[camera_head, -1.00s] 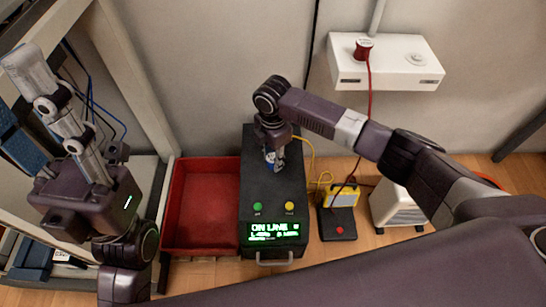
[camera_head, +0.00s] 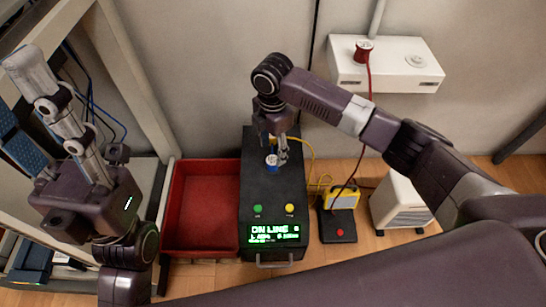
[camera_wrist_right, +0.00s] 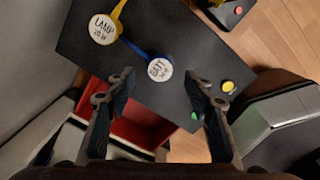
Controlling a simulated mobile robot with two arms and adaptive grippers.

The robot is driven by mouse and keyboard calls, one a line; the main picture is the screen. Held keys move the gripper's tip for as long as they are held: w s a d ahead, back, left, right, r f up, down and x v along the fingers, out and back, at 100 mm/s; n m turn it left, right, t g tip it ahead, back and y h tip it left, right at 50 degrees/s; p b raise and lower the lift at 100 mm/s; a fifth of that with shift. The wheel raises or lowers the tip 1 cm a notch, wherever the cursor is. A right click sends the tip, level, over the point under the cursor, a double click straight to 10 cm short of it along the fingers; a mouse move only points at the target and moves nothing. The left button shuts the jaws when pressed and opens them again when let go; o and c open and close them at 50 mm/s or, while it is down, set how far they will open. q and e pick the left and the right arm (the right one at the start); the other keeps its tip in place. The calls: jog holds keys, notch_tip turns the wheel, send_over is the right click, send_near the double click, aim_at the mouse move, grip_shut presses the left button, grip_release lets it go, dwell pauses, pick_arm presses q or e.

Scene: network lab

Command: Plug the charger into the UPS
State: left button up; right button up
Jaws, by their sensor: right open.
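The UPS (camera_head: 270,205) is a black box on the floor with a lit green "ON LINE" display. A blue plug (camera_head: 272,160) with a white round cap stands on its top; in the right wrist view this plug (camera_wrist_right: 159,69) has a label I cannot read surely and a blue cord. Beside it is a yellow plug (camera_wrist_right: 103,29) labelled "LAMP". My right gripper (camera_head: 277,155) is above the UPS top; in the wrist view its fingers are open and apart, the blue plug showing beyond the gap between them. My left gripper (camera_head: 45,120) is raised at the left, away from the UPS.
A red tray (camera_head: 200,205) adjoins the UPS on its left. Right of it are a yellow device (camera_head: 342,197), a black pad (camera_head: 337,225) with a red button and a white unit (camera_head: 400,203). A white wall box (camera_head: 387,65) holds a red plug (camera_head: 363,50). A rack stands left.

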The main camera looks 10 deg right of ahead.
jog(key=shift+r, duration=2.7)
